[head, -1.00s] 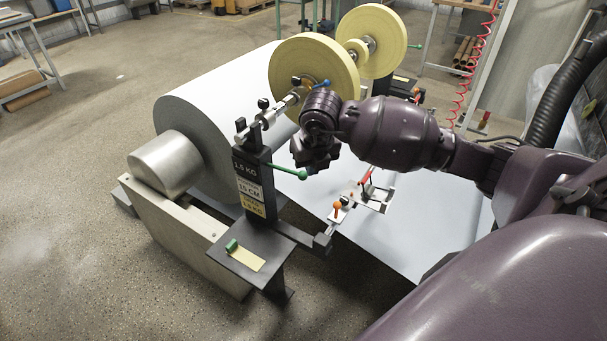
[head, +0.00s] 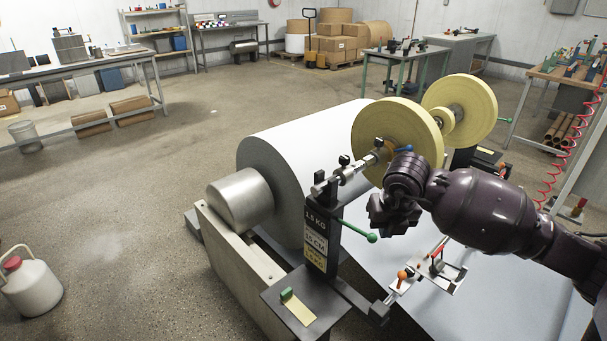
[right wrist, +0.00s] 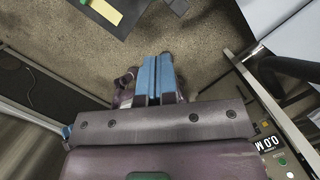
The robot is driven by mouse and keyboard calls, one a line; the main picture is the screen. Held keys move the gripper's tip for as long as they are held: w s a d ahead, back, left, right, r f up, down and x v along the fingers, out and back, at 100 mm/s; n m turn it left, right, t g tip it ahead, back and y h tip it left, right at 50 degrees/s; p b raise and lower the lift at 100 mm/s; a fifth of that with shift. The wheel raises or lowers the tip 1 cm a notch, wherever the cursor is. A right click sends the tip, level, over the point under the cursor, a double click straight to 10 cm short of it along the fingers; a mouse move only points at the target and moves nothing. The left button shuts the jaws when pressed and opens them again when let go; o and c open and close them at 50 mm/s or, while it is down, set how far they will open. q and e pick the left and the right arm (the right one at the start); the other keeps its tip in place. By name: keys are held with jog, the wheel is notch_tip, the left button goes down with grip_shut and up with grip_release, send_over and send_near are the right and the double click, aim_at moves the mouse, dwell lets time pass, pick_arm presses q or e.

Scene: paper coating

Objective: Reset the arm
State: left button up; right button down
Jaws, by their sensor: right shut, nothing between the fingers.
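My right arm reaches in from the right in the head view, in dark purple. Its gripper (head: 388,216) hangs beside the black post (head: 318,232) with the green-knobbed lever (head: 358,230). In the right wrist view the right gripper (right wrist: 158,62) shows its two blue fingers pressed together, with nothing between them and bare floor beyond. The large white paper roll (head: 300,165) lies behind the post, and yellow tape rolls (head: 397,130) stand on a shaft behind the gripper. My left gripper is in neither view.
A small black shelf (head: 280,302) with a green-and-yellow piece juts from the post. A metal bracket with an orange knob (head: 403,276) lies below the arm over the pale paper sheet (head: 500,310). A white jug (head: 30,285) stands on open floor at left. Tables line the back.

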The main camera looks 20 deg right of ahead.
jog(key=w+a+r+m+t+y, duration=0.1)
jog(key=a+r+t+y, duration=0.35)
jog(key=a+y, duration=0.4)
jog(key=w+a+r+t+y, duration=0.1)
jog(key=a+r+t+y, duration=0.2)
jog(key=a+r+y, duration=0.45)
jog(key=s+d+f+m+t+h, duration=0.1)
jog(key=d+f+m+t+h, duration=0.25)
jog(key=f+m+h, duration=0.55)
jog(key=s+d+f+m+t+h, duration=0.25)
jog(key=d+f+m, duration=0.25)
jog(key=f+m, duration=0.5)
jog(key=s+f+m+g+h, duration=0.4)
jog(key=s+f+m, duration=0.7)
jog(key=s+f, duration=0.4)
jog(key=s+g, duration=0.1)
jog(key=s, duration=0.4)
jog(key=shift+d+f+m, duration=0.15)
jog(key=shift+f+m, duration=0.15)
jog(key=shift+f, duration=0.1)
